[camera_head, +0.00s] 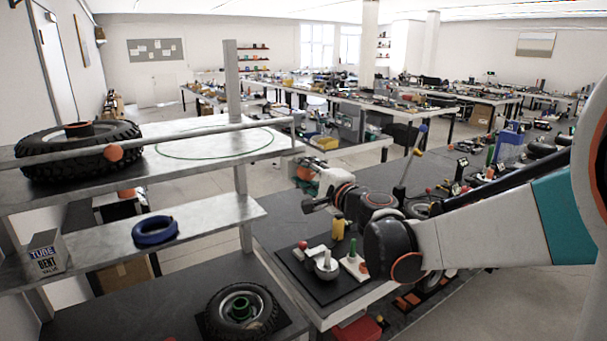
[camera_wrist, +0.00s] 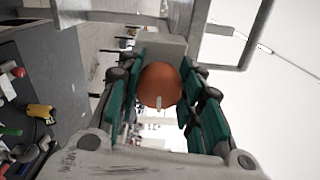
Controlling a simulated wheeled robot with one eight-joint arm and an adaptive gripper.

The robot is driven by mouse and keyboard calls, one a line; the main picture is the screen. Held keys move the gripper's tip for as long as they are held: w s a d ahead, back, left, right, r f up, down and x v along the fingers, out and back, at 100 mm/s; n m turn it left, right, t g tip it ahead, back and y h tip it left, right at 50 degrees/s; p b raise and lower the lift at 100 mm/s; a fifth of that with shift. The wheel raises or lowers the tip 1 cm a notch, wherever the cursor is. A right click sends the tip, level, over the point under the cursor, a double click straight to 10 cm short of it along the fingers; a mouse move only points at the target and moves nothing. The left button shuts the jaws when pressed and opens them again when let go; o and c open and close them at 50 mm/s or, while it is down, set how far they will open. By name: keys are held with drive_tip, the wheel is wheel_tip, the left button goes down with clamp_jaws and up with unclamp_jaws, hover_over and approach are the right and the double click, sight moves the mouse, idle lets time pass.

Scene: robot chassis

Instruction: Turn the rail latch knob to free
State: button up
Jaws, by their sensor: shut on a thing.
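The orange round latch knob (camera_wrist: 160,82) sits in the middle of the wrist view, in front of a pale grey block (camera_wrist: 160,46), with a short white mark low on its face. My gripper (camera_wrist: 168,72) is shut on the knob, its two green-padded fingers on either side of it.
A large tyre (camera_head: 78,150) lies on the upper shelf behind the rail. A blue ring (camera_head: 155,230) and a tube box (camera_head: 46,252) are on the lower shelf. A wheel (camera_head: 241,310) lies below. A bench with small parts stands beneath my arm.

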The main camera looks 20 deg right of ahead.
drive_tip(key=shift+m, duration=0.5)
drive_tip(key=o, duration=1.1)
drive_tip(key=shift+c, duration=0.2)
drive_tip(key=v, duration=0.7)
drive_tip(key=shift+s, duration=0.35)
